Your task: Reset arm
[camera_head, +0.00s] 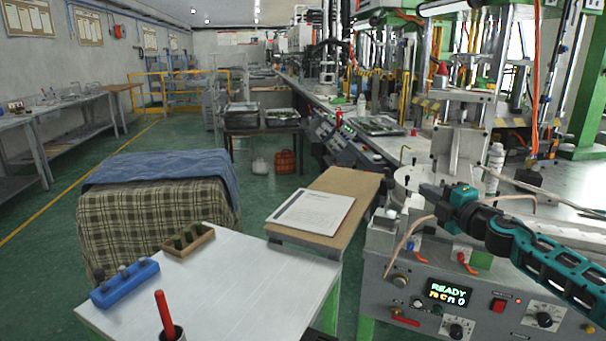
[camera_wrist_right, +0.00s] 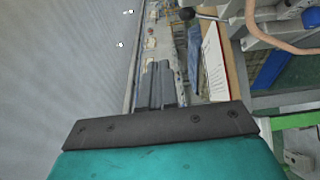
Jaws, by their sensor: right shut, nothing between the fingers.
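My right arm, teal and black, comes in from the right in the head view. Its gripper (camera_head: 428,191) is over the grey machine with the READY display (camera_head: 450,292), beside the white round part on top of it. In the right wrist view the two dark fingers (camera_wrist_right: 161,85) are together, with nothing between them. My left gripper is not in view.
A white table (camera_head: 240,285) at the front holds a blue block with pegs (camera_head: 124,282), a wooden holder (camera_head: 188,240) and a cup with a red-handled tool (camera_head: 167,318). A clipboard (camera_head: 311,211) lies on a brown board. Green floor (camera_head: 275,190) is open behind.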

